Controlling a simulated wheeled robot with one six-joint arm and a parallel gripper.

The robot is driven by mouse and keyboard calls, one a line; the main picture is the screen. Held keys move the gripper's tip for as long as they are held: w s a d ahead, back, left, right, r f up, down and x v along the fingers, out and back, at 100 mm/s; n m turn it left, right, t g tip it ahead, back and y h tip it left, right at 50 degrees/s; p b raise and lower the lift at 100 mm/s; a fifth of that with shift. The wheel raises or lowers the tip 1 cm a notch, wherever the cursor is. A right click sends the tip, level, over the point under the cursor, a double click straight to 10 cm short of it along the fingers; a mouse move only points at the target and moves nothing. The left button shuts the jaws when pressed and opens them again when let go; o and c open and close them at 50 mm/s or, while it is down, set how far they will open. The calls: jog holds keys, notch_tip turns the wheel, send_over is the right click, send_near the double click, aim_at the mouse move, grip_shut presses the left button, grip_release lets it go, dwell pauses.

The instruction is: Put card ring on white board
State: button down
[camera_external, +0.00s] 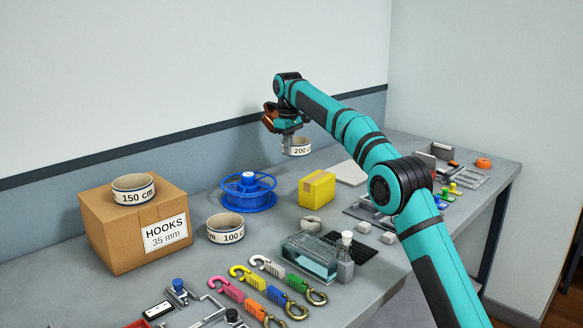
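A white ring (299,147) marked "200 c", the rest of its label hidden, hangs at my gripper (288,134), above the table. My gripper points down, and its fingers appear closed on the ring's left side. Two similar rings stand apart from it: one marked "150 cm" (133,188) on the cardboard box, and one marked "100" (226,229) on the table. The picture does not tell which ring is the card ring. A flat white board (348,173) lies on the table to the right of the held ring, partly hidden by my arm.
The "HOOKS 35 mm" box (125,225) stands at left. A blue spool (248,191) and a yellow box (317,188) stand mid-table. Several coloured hooks (243,290) and a clear rack (310,256) lie in front.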

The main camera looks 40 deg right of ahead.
jog(key=s+d+r+m, duration=0.1)
jog(key=s+d+m, duration=0.6)
jog(key=d, duration=1)
jog(key=n, duration=0.2)
send_over(342, 173)
notch_tip(342, 173, down, 4)
jog(key=shift+s+a+f, duration=0.1)
jog(key=shift+a, duration=0.05)
jog(key=shift+f, duration=2.65)
jog(key=shift+f, duration=0.15)
jog(key=c, duration=1.7)
grip_release()
notch_tip(342, 173, up, 12)
jog(key=shift+r, duration=0.2)
